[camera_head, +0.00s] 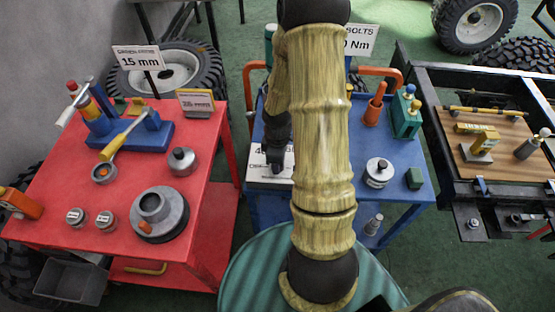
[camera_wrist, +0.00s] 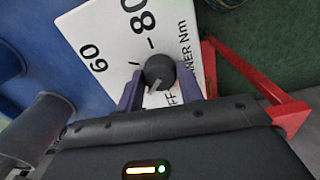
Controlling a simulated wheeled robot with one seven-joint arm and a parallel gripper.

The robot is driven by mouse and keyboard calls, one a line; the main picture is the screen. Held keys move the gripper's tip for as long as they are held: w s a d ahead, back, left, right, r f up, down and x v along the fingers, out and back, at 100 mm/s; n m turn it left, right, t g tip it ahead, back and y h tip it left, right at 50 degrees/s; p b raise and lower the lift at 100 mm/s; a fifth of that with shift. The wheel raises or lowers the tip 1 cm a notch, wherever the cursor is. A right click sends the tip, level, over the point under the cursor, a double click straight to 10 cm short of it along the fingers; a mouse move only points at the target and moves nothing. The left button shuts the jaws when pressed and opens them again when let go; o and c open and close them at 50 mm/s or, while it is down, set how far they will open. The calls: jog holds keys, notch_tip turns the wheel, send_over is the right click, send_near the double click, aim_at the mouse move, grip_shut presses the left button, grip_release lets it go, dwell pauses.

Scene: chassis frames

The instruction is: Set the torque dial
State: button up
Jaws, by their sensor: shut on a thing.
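The torque dial (camera_wrist: 160,70) is a dark round knob with a pale pointer, on a white panel (camera_wrist: 105,35) marked 60 and 80 and lettered "OFF" and "Nm". My gripper (camera_wrist: 159,88) has its two purple-blue fingers closed on either side of the knob. The pointer slants toward the lower left in the wrist view, near the OFF lettering. In the head view the panel (camera_head: 262,181) lies on the blue cart (camera_head: 338,165), and my gripper (camera_head: 276,160) is over it. My arm hides part of the cart, and the knob is hidden there.
A sign ending in "0 Nm" (camera_head: 359,42) stands behind the cart. The cart also holds a grey weight (camera_head: 379,172), an orange tool (camera_head: 375,103) and a green holder (camera_head: 405,118). A red table (camera_head: 205,165) with parts stands left; a chassis frame (camera_head: 432,125) stands right.

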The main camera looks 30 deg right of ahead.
jog(key=m, duration=1.3)
jog(key=shift+p, duration=0.35)
jog(key=shift+m, duration=0.4)
jog(key=o, duration=1)
jog(key=shift+r, duration=0.1)
notch_tip(320, 180, up, 17)
jog(key=shift+r, duration=0.1)
